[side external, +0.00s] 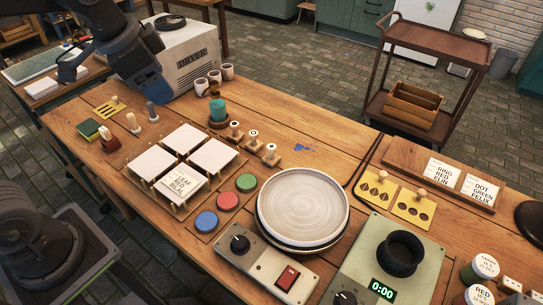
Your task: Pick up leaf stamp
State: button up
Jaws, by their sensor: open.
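Three small wooden stamps with pale round tops and dark marks stand in a row right of the turquoise cylinder: a left one (235,130), a middle one (253,138) and a right one (270,152). The marks are too small to tell which is the leaf stamp. A yellow plate with leaf-shaped cut-outs (369,196) and a knob lies at the right. What seems to be my gripper (72,68) is at the upper left, far from the stamps, with nothing seen in it. Its fingers are dark and hard to make out.
White square tiles (211,157) stand left of the stamps, one under a "LEAF RED BILAL" card (181,182). Several cups (214,77) and the turquoise cylinder (218,110) stand behind. A round plate (302,205) and coloured discs (246,182) lie in front. A dryer (188,55) stands at the back.

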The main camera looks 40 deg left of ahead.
jog(key=w+d+f+m+g, duration=0.15)
jog(key=w+m, duration=0.35)
jog(key=w, duration=0.6)
jog(key=m+g, duration=0.3)
jog(key=m, duration=0.8)
send_over(272, 147)
notch_tip(272, 147, down, 17)
jog(key=f, duration=0.9)
jog(key=shift+w, duration=0.35)
jog(key=shift+s+a+f, duration=0.1)
jog(key=shift+s+f, duration=0.1)
jog(key=shift+f, duration=1.3)
jog(key=shift+s+f, duration=0.15)
jog(key=shift+f, duration=1.3)
jog(key=c, duration=1)
